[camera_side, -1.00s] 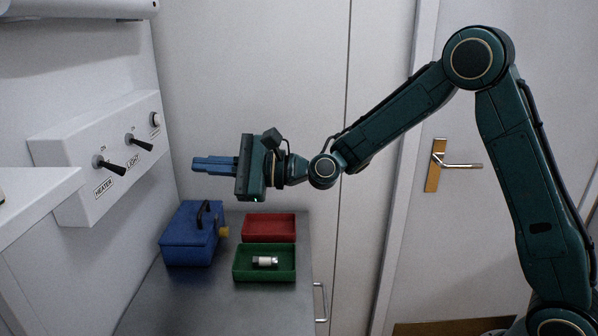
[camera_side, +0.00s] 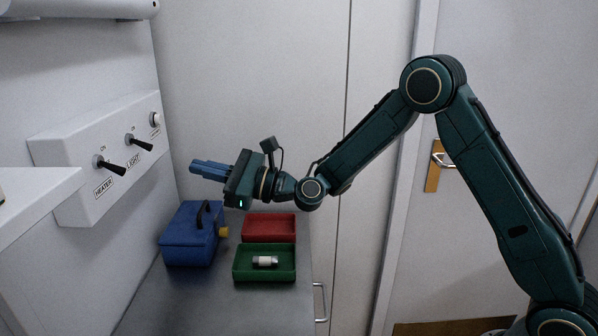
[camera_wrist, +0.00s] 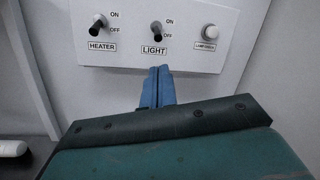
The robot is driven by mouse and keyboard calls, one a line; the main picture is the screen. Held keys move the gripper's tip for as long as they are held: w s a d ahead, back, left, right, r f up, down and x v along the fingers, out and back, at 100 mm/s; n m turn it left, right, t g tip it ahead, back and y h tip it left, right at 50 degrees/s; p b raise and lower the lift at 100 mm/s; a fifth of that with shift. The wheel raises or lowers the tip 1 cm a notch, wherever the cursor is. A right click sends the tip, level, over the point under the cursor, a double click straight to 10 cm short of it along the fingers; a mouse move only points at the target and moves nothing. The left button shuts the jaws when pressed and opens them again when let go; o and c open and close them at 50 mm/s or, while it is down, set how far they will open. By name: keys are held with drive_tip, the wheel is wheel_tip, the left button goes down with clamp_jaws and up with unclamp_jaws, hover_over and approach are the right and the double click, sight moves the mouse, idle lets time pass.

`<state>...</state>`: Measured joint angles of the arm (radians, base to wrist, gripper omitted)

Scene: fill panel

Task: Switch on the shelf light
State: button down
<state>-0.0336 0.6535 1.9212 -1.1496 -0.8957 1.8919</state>
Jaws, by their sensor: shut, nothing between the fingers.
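The LIGHT switch (camera_side: 140,143) is a dark-tipped lever on the white wall panel (camera_side: 75,150). In the wrist view the LIGHT lever (camera_wrist: 157,33) points down, its tip beside the OFF mark. My gripper (camera_side: 194,167) is shut and empty, tilted with its blue fingertips up towards the panel. In the wrist view the shut fingertips (camera_wrist: 158,68) are just below the LIGHT label, and they are clear of the lever. In the side view they are apart from the panel, to its right.
The HEATER lever (camera_wrist: 97,25) is left of LIGHT; a round white lamp or knob (camera_wrist: 211,31) is right. Below stand a blue box (camera_side: 188,240), a red tray (camera_side: 268,239) and a green tray (camera_side: 240,274) holding a small cylinder (camera_side: 265,261). A shelf (camera_side: 35,200) juts out left.

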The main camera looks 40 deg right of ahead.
drive_tip(key=shift+a, duration=0.15)
drive_tip(key=shift+x, duration=4.85)
drive_tip(key=shift+s+d+r+g+h, duration=0.1)
drive_tip(key=shift+d+r+g+h, duration=0.2)
drive_tip(key=shift+r+g+h, duration=0.15)
drive_tip(key=shift+s+d+r+g+h, duration=0.15)
drive_tip(key=shift+r+g+h, duration=0.15)
drive_tip(key=shift+r, duration=0.2)
drive_tip(key=shift+s+d+r+g+h, duration=0.15)
drive_tip(key=shift+r+g, duration=0.2)
drive_tip(key=shift+r, duration=0.15)
drive_tip(key=shift+s+r, duration=0.1)
drive_tip(key=s+d+r, duration=0.4)
drive_tip(key=s+r, duration=0.2)
drive_tip(key=shift+d, duration=0.3)
